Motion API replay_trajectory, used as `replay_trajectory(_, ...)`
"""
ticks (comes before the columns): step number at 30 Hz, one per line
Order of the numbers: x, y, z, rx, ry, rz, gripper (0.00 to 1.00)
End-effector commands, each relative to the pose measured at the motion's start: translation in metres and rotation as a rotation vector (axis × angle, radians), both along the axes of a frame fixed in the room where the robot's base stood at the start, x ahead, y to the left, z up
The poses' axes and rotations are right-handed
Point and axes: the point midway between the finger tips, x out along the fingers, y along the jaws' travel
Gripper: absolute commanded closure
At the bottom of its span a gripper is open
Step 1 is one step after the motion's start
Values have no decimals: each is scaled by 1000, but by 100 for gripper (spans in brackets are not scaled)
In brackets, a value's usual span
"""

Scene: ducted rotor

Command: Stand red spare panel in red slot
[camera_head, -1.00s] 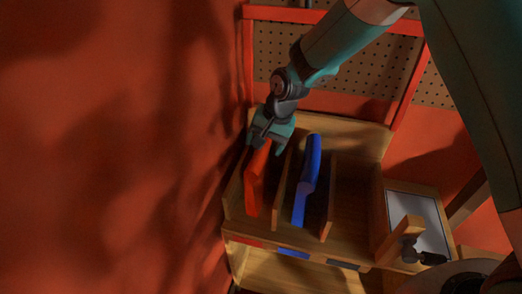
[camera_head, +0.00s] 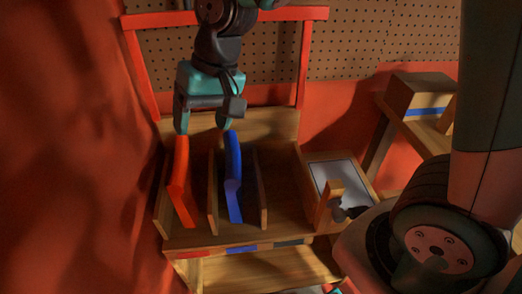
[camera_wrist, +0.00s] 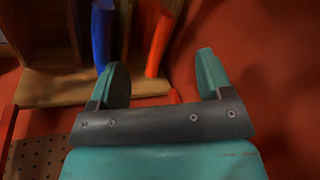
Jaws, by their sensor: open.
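The red spare panel (camera_head: 180,182) stands in the leftmost slot of a wooden rack (camera_head: 212,205), behind the red mark (camera_head: 188,254) on the front edge. It looks roughly upright with a slight lean. My gripper (camera_head: 203,122) is open and empty, above and behind the panel's top end, apart from it. In the wrist view the red panel (camera_wrist: 160,45) lies beyond the gap between my open fingers (camera_wrist: 163,80). Its lower part is partly hidden by the rack wall.
A blue panel (camera_head: 233,178) stands in the middle slot, behind a blue mark (camera_head: 242,249). The right slot is empty. A tray with a grey surface (camera_head: 335,175) is right of the rack. A pegboard (camera_head: 260,55) is behind, and a red wall (camera_head: 65,150) is close on the left.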

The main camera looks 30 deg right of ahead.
Motion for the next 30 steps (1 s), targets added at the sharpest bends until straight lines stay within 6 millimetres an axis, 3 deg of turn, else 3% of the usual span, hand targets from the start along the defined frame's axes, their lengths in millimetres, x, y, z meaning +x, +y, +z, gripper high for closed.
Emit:
replay_trajectory(1,-27,-5,13,5,-23,76,27)
replay_trajectory(6,-103,-18,31,16,-82,321,27)
replay_trajectory(9,-134,-24,33,19,-106,421,27)
replay_trajectory(12,-152,-27,32,22,-120,483,27)
replay_trajectory(16,-160,-29,32,23,-126,511,27)
replay_trajectory(30,-159,-28,32,24,-126,508,27)
